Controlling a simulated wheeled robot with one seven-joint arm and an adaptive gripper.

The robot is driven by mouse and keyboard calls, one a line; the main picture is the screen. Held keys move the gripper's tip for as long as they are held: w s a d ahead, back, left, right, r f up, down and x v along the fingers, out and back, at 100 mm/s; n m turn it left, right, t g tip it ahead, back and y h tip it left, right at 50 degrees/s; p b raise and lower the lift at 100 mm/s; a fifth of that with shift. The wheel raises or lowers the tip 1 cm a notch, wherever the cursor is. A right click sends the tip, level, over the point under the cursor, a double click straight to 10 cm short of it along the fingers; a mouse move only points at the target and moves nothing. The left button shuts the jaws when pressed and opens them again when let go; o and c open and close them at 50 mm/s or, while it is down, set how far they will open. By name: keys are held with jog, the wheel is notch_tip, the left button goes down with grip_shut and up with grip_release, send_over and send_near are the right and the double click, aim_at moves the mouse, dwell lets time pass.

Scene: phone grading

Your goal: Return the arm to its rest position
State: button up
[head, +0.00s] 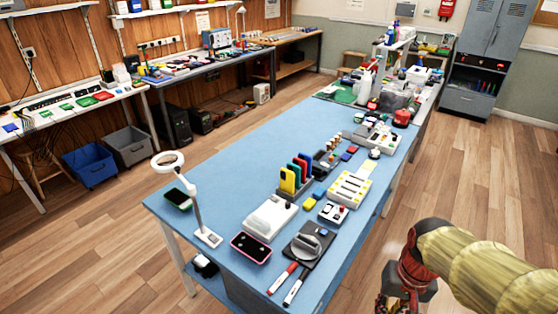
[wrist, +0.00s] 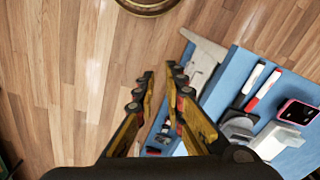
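My arm reaches in from the right edge of the head view, over the wood floor beside the right side of the blue workbench (head: 215,115). My gripper (wrist: 161,74) points down at the floor in the wrist view. Its two yellow and black fingers stand apart at the tips, with bare floor showing between them and nothing held. In the head view the gripper is low at the right and partly cut off by the bottom edge. The bench edge (wrist: 222,92) lies to the right of the fingers in the wrist view.
On the near bench are a pink-edged phone (head: 251,248), red and black pens (head: 282,278), a dark pad with a round grey piece (head: 308,243), a white ring lamp (head: 208,237) and a yellow-slotted tray (head: 349,188). Open floor (head: 480,190) lies to the right.

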jog(key=s+a+r+n+t+p, duration=0.1)
jog(key=a+r+t, duration=0.1)
jog(key=r, duration=0.5)
jog(key=s+a+r+n+t+p, duration=0.1)
jog(key=a+r+t, duration=0.2)
jog(key=r, duration=0.4)
jog(key=shift+s+a+r+n, duration=0.25)
jog(key=shift+s+r+n, duration=0.05)
jog(key=shift+s+n, duration=0.1)
